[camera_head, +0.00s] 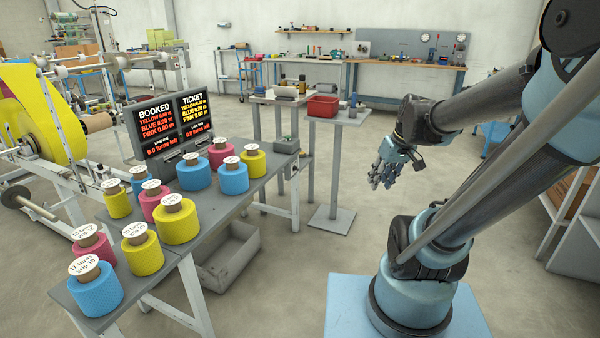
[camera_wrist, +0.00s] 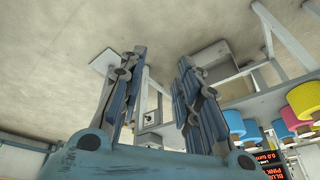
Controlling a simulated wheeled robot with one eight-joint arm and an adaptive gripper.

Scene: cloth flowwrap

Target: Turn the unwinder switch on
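The unwinder machine, with a large yellow roll (camera_head: 38,112) on its frame, stands at the left edge of the head view. I cannot make out its switch with certainty. A small grey box (camera_head: 287,144) with something on top sits at the far right end of the bench, too small to identify. My gripper (camera_head: 386,173) hangs in free air right of the bench, well apart from the machine. In the wrist view my gripper (camera_wrist: 160,85) has its two fingers spread, with nothing between them.
The grey bench (camera_head: 205,203) carries several labelled yellow, blue and pink rolls and a dark display (camera_head: 172,128). A grey bin (camera_head: 230,256) lies under it. Floor between bench and my base is clear.

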